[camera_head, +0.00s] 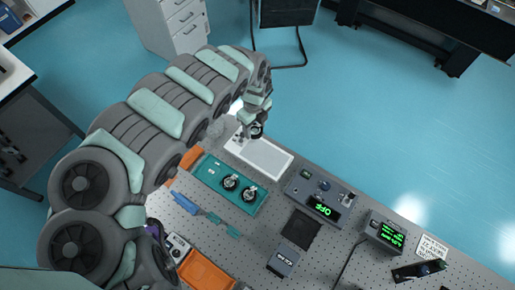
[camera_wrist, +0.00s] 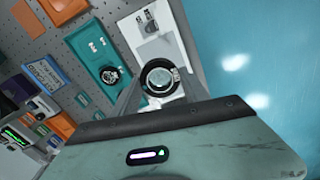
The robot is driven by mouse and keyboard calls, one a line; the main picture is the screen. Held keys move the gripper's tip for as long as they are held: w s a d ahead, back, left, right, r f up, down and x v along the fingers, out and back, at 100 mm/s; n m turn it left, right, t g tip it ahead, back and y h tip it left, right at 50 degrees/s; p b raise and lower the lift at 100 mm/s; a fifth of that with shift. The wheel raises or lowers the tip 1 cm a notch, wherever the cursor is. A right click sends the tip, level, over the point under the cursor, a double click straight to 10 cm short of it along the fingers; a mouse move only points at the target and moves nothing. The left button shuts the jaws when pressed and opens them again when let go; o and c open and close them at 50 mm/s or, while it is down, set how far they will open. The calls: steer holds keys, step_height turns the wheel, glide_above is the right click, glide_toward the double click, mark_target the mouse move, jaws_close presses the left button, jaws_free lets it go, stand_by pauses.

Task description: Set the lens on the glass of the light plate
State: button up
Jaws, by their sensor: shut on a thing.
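My gripper (camera_head: 256,129) is shut on a lens in a dark round mount, which shows in the wrist view (camera_wrist: 159,79). It is at the back edge of the light plate (camera_head: 240,148), near the plate's left end. The plate is white with a pale rectangular glass (camera_head: 268,160); the wrist view shows part of the plate (camera_wrist: 150,28) beyond the lens. I cannot tell whether the lens touches the plate.
A grey box with a green "OFF" display (camera_head: 322,208) stands right of the plate. A second display box (camera_head: 385,235), a dark square pad (camera_head: 301,229) and orange bins (camera_head: 205,272) are on the perforated table. Beyond the back edge is open blue floor.

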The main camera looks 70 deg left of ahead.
steer(key=b, duration=0.1)
glide_above(255, 150)
step_height(255, 150, down, 11)
steer(key=shift+w+r, duration=0.1)
step_height(255, 150, down, 2)
steer(key=shift+d, duration=0.15)
steer(key=shift+f, duration=0.7)
steer(key=shift+f, duration=0.15)
steer(key=o, duration=1.6)
steer(key=shift+c, duration=0.2)
step_height(255, 150, up, 12)
steer(key=shift+r+p, duration=0.2)
steer(key=shift+p, duration=0.15)
